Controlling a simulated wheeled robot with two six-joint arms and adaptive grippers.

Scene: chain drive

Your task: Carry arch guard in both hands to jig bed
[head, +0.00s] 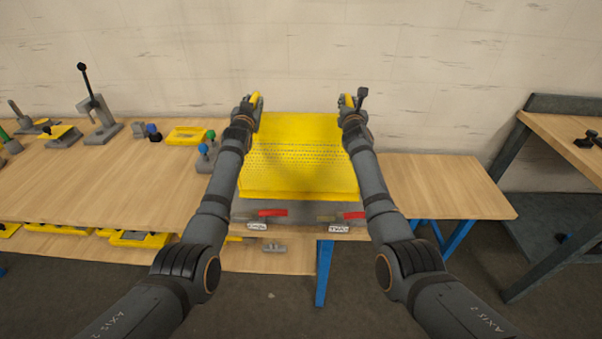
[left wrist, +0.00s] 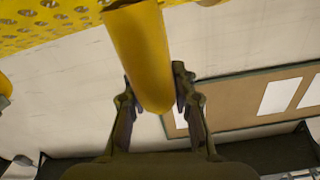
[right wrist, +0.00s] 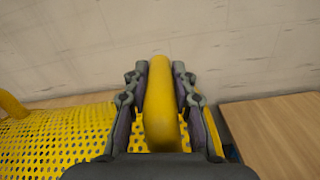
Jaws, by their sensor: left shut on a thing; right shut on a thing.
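The arch guard (head: 300,150) is a yellow perforated sheet with a handle at each side. In the head view it is between my two arms, over a grey bed (head: 315,212) at the bench's front edge. Whether it touches the bed is hidden. My left gripper (head: 251,104) is shut on the guard's left handle, a yellow bar (left wrist: 142,55) between its fingers in the left wrist view. My right gripper (head: 352,102) is shut on the right handle, which shows between its fingers in the right wrist view (right wrist: 160,105). The guard's perforated face also shows there (right wrist: 60,140).
Red clamp handles (head: 272,212) and small labels (head: 257,226) are at the bed's front. On the bench left stand a toggle clamp (head: 100,118), a yellow tray (head: 186,136) and coloured knobs (head: 153,131). Bare wood (head: 440,185) lies to the right. A second bench (head: 570,140) stands further right.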

